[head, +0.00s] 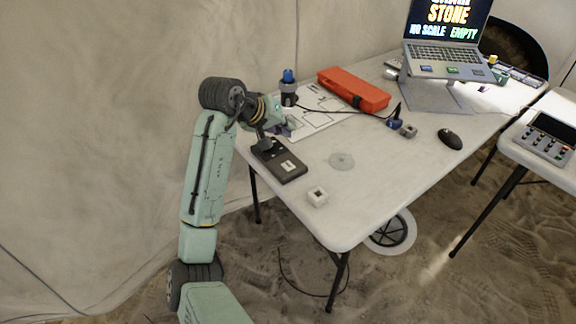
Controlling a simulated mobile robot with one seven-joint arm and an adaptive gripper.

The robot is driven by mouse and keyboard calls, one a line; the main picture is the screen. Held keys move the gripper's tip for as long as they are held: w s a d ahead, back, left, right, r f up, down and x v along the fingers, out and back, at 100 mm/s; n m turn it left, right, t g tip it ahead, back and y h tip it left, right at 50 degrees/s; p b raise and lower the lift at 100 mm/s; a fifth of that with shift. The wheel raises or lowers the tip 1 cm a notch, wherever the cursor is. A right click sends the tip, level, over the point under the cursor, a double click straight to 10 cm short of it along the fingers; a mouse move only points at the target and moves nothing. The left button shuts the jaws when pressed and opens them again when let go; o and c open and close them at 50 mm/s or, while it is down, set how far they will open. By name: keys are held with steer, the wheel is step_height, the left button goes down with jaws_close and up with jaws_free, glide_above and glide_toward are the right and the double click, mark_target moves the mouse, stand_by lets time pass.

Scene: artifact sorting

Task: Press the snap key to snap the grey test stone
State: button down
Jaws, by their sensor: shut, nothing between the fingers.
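My gripper (267,146) is shut and empty. It points down at the far left of the white table, at the upper end of a flat black box (285,169) with a pale label. This box may carry the snap key; the gripper hides part of its top, and I cannot tell whether the fingertips touch it. A small grey block (408,132) sits beside a small blue item (394,123) near the table's middle. It may be the grey test stone, but it is too small to tell. The laptop screen (448,22) reads "STONE", "NO SCALE" and "EMPTY".
A blue-topped black device (288,88) stands behind my gripper by a white marked sheet (318,101). A red case (353,90), clear disc (342,161), pale cube (317,197) and black mouse (450,138) lie on the table (375,190). The front middle is mostly clear.

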steer(key=b, duration=0.6)
glide_above(286, 164)
step_height(286, 164, down, 6)
steer(key=shift+f, duration=0.25)
steer(key=shift+f+b, duration=0.6)
steer(key=shift+f, duration=0.5)
steer(key=shift+s+f, duration=0.1)
steer(key=shift+f, duration=0.3)
steer(key=shift+f, duration=0.65)
stand_by(0.7)
steer(key=shift+r, duration=0.1)
steer(key=shift+r+p, duration=0.8)
steer(key=shift+p, duration=0.05)
